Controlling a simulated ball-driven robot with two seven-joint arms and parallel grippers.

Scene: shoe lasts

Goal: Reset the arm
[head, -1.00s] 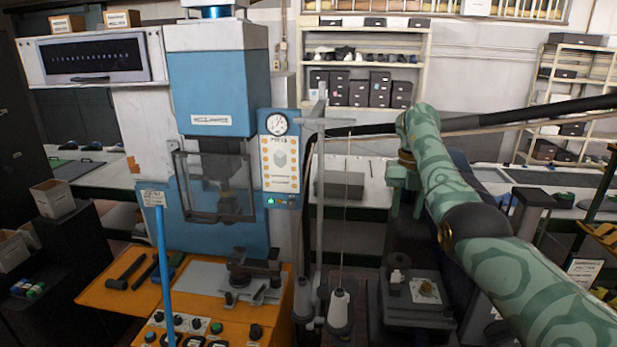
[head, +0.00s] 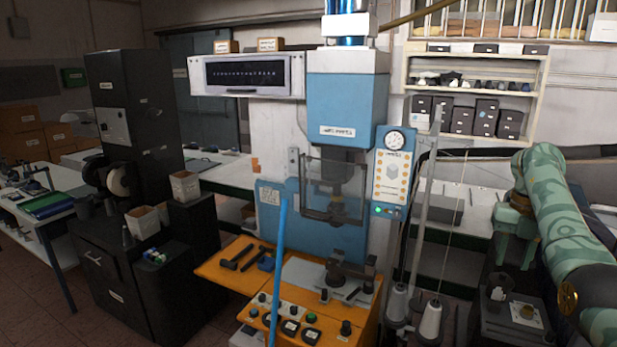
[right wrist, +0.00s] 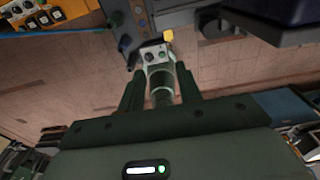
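My right arm (head: 572,235), patterned in green, comes in from the right in the head view and bends down at its far end. My right gripper (head: 513,245) hangs there above the dark machine at the right. In the right wrist view, the two dark green fingers of my right gripper (right wrist: 160,85) stand apart, so it is open. A cylinder and a pale panel with round knobs (right wrist: 157,54) show in the gap; I cannot tell how far below they are. Nothing appears gripped. My left gripper is not in view.
A blue press (head: 347,105) with an orange bench (head: 222,268) stands mid-view. Thread cones (head: 431,318) and thin upright poles stand between it and my right arm. Dark cabinets (head: 110,285) stand left. Brown tiled floor (head: 30,300) is open at lower left.

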